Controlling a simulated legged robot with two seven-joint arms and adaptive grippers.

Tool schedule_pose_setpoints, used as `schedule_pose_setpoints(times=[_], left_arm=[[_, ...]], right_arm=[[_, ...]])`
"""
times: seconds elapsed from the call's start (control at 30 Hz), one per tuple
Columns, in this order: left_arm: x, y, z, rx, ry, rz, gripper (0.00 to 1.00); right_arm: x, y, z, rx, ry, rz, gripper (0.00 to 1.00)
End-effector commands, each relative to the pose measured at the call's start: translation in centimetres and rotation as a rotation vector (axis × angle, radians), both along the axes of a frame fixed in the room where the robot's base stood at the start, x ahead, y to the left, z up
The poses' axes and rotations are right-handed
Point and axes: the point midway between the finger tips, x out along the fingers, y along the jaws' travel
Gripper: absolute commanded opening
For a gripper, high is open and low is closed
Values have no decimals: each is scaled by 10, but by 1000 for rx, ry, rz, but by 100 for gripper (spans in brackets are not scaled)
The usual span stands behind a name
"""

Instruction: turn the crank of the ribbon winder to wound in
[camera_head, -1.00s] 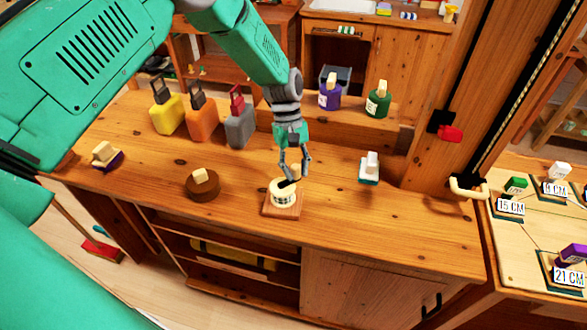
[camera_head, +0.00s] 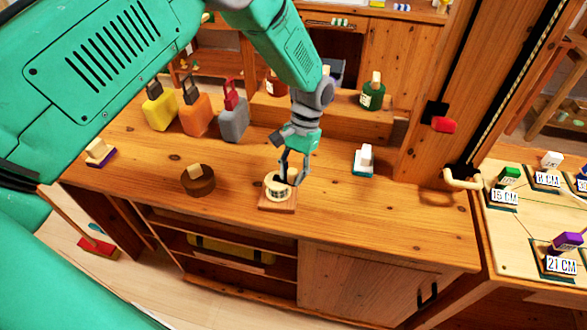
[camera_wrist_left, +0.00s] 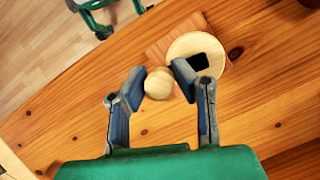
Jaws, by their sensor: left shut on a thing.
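The ribbon winder (camera_head: 274,192) is a pale round drum with a dark-marked band, on a square wooden base (camera_head: 277,208) near the front of the wooden counter. In the left wrist view the drum (camera_wrist_left: 211,43) shows from above with a black patch on top. Its round wooden crank knob (camera_wrist_left: 159,83) stands beside the drum. My left gripper (camera_head: 292,180) is at the right side of the winder. Its two fingers (camera_wrist_left: 159,79) are closed around the knob, one on each side. The crank arm under the fingers is mostly hidden. My right gripper is not in view.
A dark round block with a pale knob (camera_head: 198,182) stands left of the winder, a white-and-teal piece (camera_head: 364,159) right of it. Yellow, orange and grey handled blocks (camera_head: 233,122) stand behind. A post with a pale hook (camera_head: 462,181) is at the right.

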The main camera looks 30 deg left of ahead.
Motion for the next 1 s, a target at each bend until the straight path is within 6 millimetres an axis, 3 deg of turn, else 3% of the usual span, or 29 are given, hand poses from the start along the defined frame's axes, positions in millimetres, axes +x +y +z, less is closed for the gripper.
schedule_pose_setpoints(times=[1.0], left_arm=[[-34,12,1,-1,2,-931,0]], right_arm=[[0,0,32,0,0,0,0]])
